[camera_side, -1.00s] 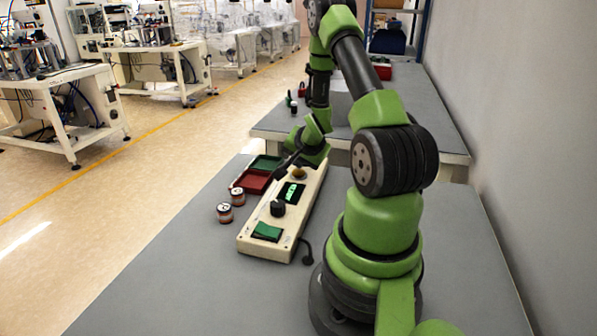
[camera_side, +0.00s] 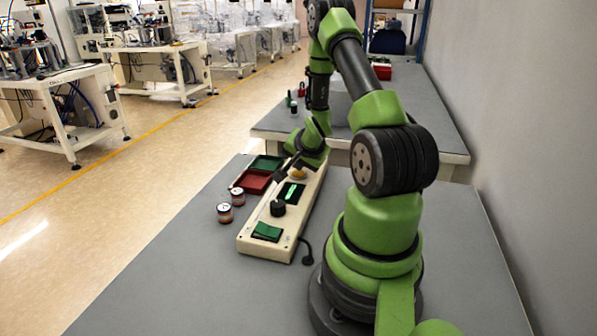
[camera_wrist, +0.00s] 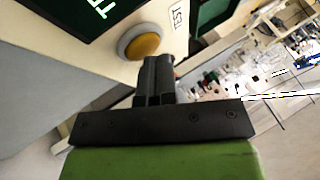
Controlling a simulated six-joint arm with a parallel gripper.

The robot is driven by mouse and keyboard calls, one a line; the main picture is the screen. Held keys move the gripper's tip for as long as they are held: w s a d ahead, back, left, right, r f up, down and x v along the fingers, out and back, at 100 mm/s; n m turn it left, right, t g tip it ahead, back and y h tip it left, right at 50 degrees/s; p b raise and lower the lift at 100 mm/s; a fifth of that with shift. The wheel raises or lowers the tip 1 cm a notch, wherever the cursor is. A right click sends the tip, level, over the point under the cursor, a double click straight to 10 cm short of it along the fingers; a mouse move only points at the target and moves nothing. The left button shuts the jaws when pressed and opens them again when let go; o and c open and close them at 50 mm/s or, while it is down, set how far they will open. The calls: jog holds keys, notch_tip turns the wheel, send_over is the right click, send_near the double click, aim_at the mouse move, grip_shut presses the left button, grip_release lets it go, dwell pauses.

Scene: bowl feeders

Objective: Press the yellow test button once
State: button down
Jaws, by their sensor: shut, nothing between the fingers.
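The yellow test button (camera_side: 298,174) sits near the far end of a long cream control box (camera_side: 262,222). In the wrist view the yellow button (camera_wrist: 143,45) is round, in a grey ring, beside a printed label that seems to read TEST. My gripper (camera_wrist: 156,62) is shut and empty, its fingertips just beside the button. I cannot tell from these views whether they touch it. In the side view my gripper (camera_side: 281,172) is over the far end of the box, left of the button. The box's display (camera_side: 290,193) is lit with green text, and shows partly in the wrist view.
The box also has a black knob (camera_side: 277,208) and a green rocker switch (camera_side: 267,231). Two small jars (camera_side: 225,213) stand left of it. A red tray (camera_side: 252,181) and a green tray (camera_side: 266,162) lie beyond. The grey table's front left is clear.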

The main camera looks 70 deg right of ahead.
aim_at(300, 172)
jog(key=shift+r, duration=0.85)
jog(key=shift+r, duration=2.5)
